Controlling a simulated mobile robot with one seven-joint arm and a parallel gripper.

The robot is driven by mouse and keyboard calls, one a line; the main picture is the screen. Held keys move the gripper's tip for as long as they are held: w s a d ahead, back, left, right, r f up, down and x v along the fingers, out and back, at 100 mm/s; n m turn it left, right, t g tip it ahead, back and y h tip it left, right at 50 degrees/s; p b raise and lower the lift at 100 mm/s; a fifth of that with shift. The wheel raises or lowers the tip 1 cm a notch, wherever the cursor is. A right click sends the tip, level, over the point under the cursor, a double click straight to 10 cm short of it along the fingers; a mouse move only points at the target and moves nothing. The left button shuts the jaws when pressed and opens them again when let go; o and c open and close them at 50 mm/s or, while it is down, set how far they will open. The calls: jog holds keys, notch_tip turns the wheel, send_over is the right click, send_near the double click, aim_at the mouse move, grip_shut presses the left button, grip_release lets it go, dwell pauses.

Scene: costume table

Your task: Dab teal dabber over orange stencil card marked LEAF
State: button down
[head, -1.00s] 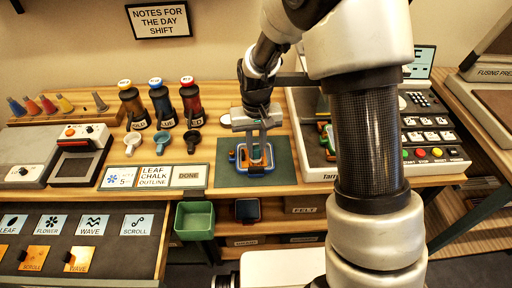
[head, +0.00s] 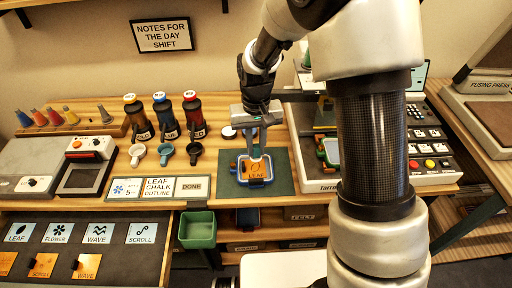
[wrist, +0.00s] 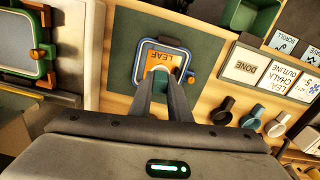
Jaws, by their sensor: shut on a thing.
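The orange stencil card marked LEAF (head: 257,174) lies inside a blue frame on a dark green mat; it also shows in the wrist view (wrist: 184,62). My gripper (head: 257,153) points down over the card's upper part. I cannot tell whether the dabber's end touches the card.
Three bottles (head: 164,116) and small cups stand to the left, with a LEAF CHALK OUTLINE sign (head: 158,187) in front. A green bin (head: 197,230) sits below the table edge. A control machine (head: 430,165) stands right.

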jog(key=shift+r, duration=0.35)
jog(key=shift+f, duration=0.2)
jog(key=shift+w+d+f+b, duration=0.2)
jog(key=shift+f+b, duration=0.45)
jog(key=shift+f, duration=0.3)
jog(key=shift+w+d+f+b, duration=0.1)
jog(key=shift+d+f+b, duration=0.15)
jog(key=shift+f+b, duration=0.55)
jog(key=shift+w+d+f+b, duration=0.2)
jog(key=shift+f+b, duration=0.3)
jog(key=shift+f, duration=0.55)
jog(key=shift+s+f+b, duration=0.1)
jog(key=shift+f+b, duration=0.3)
jog(key=shift+f, duration=0.2)
jog(key=shift+r+p, duration=2.55)
jog(key=shift+r, duration=1.05)
jog(key=shift+f, duration=0.1)
